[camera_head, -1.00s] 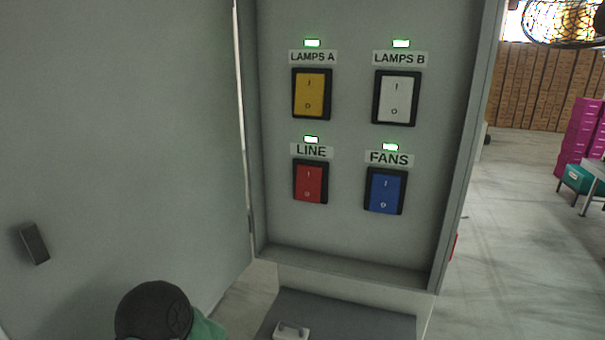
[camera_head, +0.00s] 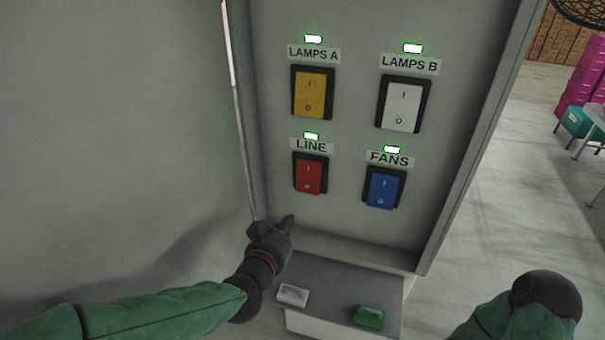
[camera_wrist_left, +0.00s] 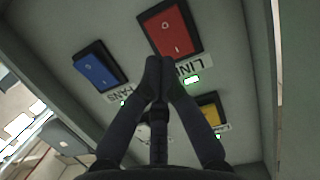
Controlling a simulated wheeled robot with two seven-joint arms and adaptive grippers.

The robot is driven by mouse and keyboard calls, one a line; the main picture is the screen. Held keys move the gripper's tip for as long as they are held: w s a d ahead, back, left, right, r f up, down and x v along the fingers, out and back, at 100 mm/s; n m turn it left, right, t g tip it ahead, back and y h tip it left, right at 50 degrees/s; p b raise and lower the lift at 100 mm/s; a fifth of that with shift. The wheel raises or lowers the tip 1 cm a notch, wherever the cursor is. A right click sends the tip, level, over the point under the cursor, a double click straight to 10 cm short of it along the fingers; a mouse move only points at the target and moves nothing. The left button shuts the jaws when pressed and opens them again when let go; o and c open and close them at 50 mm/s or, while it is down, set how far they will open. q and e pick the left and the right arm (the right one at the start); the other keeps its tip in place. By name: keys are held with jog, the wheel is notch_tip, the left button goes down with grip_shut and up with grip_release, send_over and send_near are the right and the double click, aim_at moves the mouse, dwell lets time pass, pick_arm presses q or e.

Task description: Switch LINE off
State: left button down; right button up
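The LINE switch (camera_head: 310,174) is a red rocker in a black frame, under a LINE label and a lit green lamp (camera_head: 311,136). It also shows in the left wrist view (camera_wrist_left: 172,32). My left gripper (camera_head: 289,222) is below and slightly left of the LINE switch, at the lower part of the cabinet. In the left wrist view its fingertips (camera_wrist_left: 159,66) are together with nothing between them, and appear just beside the red switch; contact cannot be told. My right arm shows at the lower right of the head view, but its fingers are out of sight.
The yellow LAMPS A switch (camera_head: 312,93), white LAMPS B switch (camera_head: 403,104) and blue FANS switch (camera_head: 383,188) sit close by, each with a lit green lamp. The open cabinet door (camera_head: 120,120) stands at left. A grey ledge (camera_head: 335,292) lies below, bearing small items.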

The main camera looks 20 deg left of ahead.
pick_arm(q)
jog(key=shift+r, duration=0.75)
jog(key=p, duration=0.2)
send_near(306, 187)
jog(key=x, duration=0.7)
